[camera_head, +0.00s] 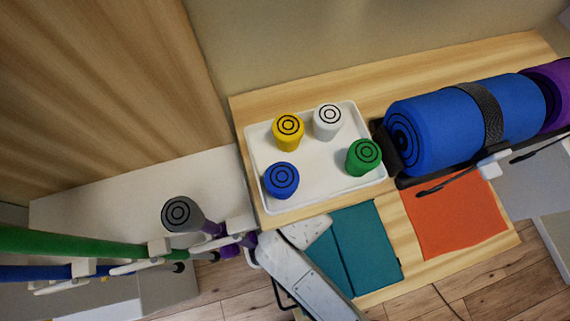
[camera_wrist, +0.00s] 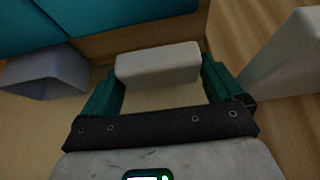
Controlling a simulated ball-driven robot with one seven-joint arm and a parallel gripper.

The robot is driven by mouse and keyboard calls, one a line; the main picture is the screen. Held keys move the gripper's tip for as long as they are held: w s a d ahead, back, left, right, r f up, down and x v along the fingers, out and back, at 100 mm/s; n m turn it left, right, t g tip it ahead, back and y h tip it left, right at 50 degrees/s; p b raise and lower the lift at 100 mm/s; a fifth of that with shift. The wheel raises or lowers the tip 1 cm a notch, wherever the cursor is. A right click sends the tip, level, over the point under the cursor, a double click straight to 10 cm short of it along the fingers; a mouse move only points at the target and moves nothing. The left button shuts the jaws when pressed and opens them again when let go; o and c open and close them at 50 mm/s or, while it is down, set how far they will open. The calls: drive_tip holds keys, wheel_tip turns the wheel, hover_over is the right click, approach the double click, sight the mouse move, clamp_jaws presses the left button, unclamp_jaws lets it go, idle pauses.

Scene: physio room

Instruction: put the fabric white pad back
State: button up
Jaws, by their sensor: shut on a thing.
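The white pad (camera_wrist: 158,64), a pale rounded block, is between the two teal fingers of my gripper (camera_wrist: 162,82) in the wrist view. The gripper is shut on it, and the pad spans the gap between the fingers. In the head view my grey arm reaches in from the bottom, beside the teal mat. A pale shape shows at the arm's far end there, but I cannot tell whether it is the pad or part of my gripper.
A white tray (camera_head: 326,188) on the wooden table (camera_head: 300,90) holds yellow (camera_head: 288,130), white (camera_head: 327,121), blue (camera_head: 281,180) and green (camera_head: 363,156) cylinders. Teal (camera_head: 355,250) and orange (camera_head: 452,218) mats lie in front. A blue roll (camera_head: 435,130) lies right; a grey cylinder (camera_head: 180,214) stands left.

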drive_tip(key=shift+w+a+f+b, duration=0.1)
drive_tip(key=shift+w+f+b, duration=0.15)
drive_tip(key=shift+f+b, duration=0.2)
wheel_tip(320, 180, down, 3)
drive_tip(key=b, duration=0.3)
drive_tip(key=shift+r, duration=0.1)
drive_tip(key=shift+f, duration=0.2)
drive_tip(key=o, duration=0.7)
drive_tip(key=shift+c, duration=0.2)
drive_tip(key=shift+r, duration=0.15)
drive_tip(key=v, duration=1.2)
